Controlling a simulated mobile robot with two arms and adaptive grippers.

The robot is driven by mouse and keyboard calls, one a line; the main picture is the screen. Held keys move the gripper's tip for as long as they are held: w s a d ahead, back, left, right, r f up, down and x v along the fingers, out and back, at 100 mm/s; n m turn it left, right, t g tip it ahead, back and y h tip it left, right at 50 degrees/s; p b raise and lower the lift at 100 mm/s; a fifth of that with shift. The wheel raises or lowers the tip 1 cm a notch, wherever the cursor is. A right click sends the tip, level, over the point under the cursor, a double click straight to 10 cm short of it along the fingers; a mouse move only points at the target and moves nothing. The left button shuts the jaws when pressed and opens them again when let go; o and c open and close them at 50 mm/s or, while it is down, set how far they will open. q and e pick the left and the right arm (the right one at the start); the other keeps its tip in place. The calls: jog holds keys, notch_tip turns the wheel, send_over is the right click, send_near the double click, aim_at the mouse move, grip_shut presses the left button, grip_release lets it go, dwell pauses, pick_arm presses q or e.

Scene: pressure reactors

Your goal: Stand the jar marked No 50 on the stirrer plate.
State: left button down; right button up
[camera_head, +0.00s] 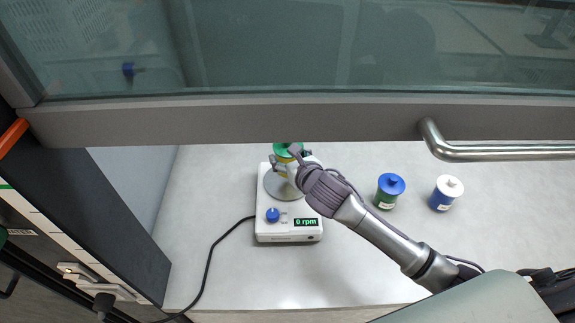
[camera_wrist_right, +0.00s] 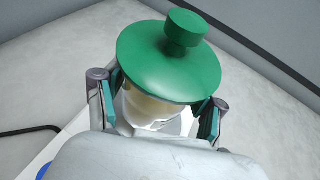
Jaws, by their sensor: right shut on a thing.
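A jar with a green lid (camera_head: 283,150) is held in my right gripper (camera_head: 298,156) at the stirrer plate (camera_head: 264,232). The stirrer is a white box with a round grey disc, a blue knob and a display reading 0 rpm. In the right wrist view the fingers of my right gripper (camera_wrist_right: 157,100) are shut around the pale body of the jar (camera_wrist_right: 165,62), below its wide lid. The jar's number is not visible. I cannot tell whether its base touches the disc, since the gripper hides it. My left gripper is not in view.
A blue-lidded jar (camera_head: 390,188) and a white-lidded jar (camera_head: 446,193) stand to the right on the pale bench. The raised glass sash (camera_head: 250,122) with a metal handle (camera_head: 490,151) crosses above. A black cable runs left from the stirrer. The front bench is clear.

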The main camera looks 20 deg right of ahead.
jog(key=shift+w+a+f, duration=0.1)
jog(key=shift+a+f, duration=0.05)
jog(key=shift+f, duration=1.85)
jog(key=o, duration=1.4)
jog(key=shift+f, duration=0.2)
jog(key=shift+r, duration=0.15)
jog(key=v, duration=1.2)
jog(key=shift+b, duration=0.4)
